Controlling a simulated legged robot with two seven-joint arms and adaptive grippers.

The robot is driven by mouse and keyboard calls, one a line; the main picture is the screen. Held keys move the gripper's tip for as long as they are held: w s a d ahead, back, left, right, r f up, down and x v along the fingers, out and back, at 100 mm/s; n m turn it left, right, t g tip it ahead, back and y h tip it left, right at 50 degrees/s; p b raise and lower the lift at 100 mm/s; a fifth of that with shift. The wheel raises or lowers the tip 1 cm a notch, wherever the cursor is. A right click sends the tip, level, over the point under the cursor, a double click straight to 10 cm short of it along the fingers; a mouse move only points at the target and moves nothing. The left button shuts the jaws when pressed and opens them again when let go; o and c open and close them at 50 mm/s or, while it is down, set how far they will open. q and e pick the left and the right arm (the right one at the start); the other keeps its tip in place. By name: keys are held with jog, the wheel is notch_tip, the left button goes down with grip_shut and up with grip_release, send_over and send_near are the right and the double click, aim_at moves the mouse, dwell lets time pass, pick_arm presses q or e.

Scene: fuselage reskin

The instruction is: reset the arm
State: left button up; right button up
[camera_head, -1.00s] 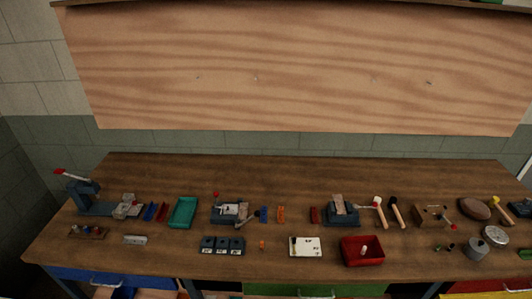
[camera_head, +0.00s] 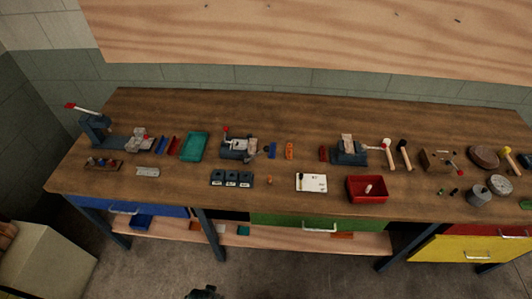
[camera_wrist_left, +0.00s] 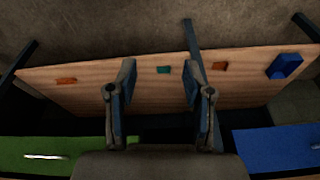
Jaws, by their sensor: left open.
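My left gripper (camera_wrist_left: 157,82) is open and empty in the left wrist view, its two fingers well apart. Behind its fingers is the bench's lower shelf (camera_wrist_left: 90,67), which appears upside down; I see no contact with it. In the head view a small dark part (camera_head: 205,292) shows at the bottom edge; it may be part of my arm, but I cannot tell which. My right gripper is not in view.
The workbench (camera_head: 250,110) holds a press (camera_head: 95,127), a teal tray (camera_head: 194,146), vises, mallets and a red bin (camera_head: 367,189). Below are blue (camera_head: 150,209), green and yellow (camera_head: 462,248) drawers. A pale box (camera_head: 45,262) stands at left. The floor in front is clear.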

pick_arm(q)
jog(key=s+a+f+g, duration=0.1)
jog(key=s+f, duration=0.3)
jog(key=f, duration=0.5)
jog(key=s+f, duration=0.4)
jog(key=f, duration=0.6)
jog(key=s+a+f, duration=0.2)
jog(key=s+f, duration=0.6)
jog(key=s, duration=0.4)
jog(key=shift+s+a+f+g, duration=0.2)
jog(key=shift+s+f+g, duration=0.05)
jog(key=shift+s+g, duration=0.15)
